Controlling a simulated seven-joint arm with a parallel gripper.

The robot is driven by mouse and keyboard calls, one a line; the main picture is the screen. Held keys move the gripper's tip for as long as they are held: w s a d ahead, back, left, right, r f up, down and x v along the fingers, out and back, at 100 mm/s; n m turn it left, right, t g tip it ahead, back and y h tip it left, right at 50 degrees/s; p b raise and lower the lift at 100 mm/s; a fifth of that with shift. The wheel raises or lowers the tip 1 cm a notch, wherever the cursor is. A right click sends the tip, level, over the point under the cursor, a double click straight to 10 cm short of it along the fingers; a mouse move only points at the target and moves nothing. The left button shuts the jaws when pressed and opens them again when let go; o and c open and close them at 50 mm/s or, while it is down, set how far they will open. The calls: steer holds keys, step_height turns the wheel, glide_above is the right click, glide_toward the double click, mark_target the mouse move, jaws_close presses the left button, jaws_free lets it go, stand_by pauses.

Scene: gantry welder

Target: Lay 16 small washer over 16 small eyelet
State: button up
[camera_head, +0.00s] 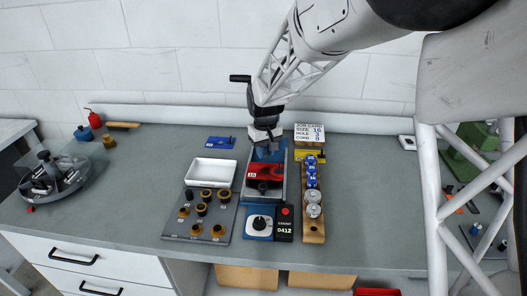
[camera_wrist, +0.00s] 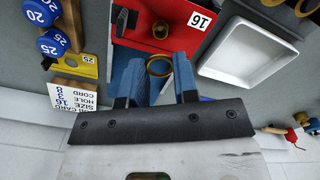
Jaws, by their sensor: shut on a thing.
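My gripper (camera_wrist: 160,78) is shut on a small brass ring (camera_wrist: 160,66), which looks like the washer and shows between the blue fingertips in the wrist view. In the head view my gripper (camera_head: 267,146) is over the back of the grey machine bed, behind the red plate labelled 16 (camera_head: 264,173). The red plate also shows in the wrist view (camera_wrist: 178,40), just beyond the fingertips, with a dark round piece with brass (camera_wrist: 160,30) on it. I cannot make out the small eyelet there. The ring is too small to see in the head view.
An empty white tray (camera_head: 213,161) and a grey board (camera_head: 176,226) of several brass and dark rings lie left. A wooden rack (camera_head: 314,232) of blue and silver pieces stands right. A job card (camera_head: 309,133) reads size 16. A blue dial box (camera_head: 259,223) and counter (camera_head: 284,229) are in front.

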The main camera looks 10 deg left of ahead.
mark_target(265, 171)
steer(key=shift+f, duration=0.2)
steer(key=shift+f, duration=2.45)
steer(key=shift+f, duration=0.7)
steer(key=o, duration=1)
steer(key=shift+c, duration=0.2)
steer(key=shift+r, duration=0.1)
step_height(265, 171, up, 8)
steer(key=shift+a, duration=0.1)
